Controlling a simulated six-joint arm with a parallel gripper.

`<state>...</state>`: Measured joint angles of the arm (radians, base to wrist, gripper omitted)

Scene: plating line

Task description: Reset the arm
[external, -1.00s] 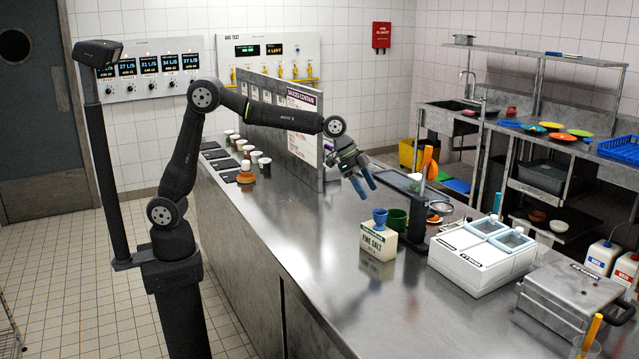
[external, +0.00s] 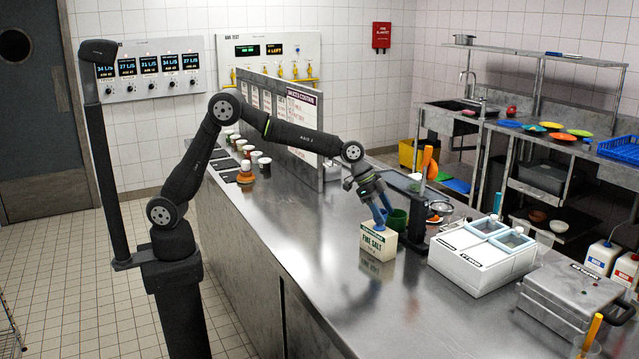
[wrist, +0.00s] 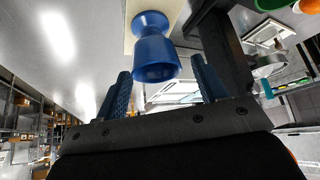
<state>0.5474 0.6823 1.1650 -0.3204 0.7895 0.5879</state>
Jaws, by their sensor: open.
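My gripper (external: 381,218) is above the steel counter, at the top of the white fine salt box (external: 378,243). In the wrist view my gripper (wrist: 160,92) is open, with its two blue fingers apart. A blue double-ended cup (wrist: 155,48) shows between and beyond the fingertips, standing on the pale box top (wrist: 134,40). The fingers do not visibly touch the cup. In the external view the fingers mostly hide the cup.
White lidded bins (external: 480,262) stand further right. The counter (external: 300,235) is clear on the left. A divider panel (external: 290,115) stands behind.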

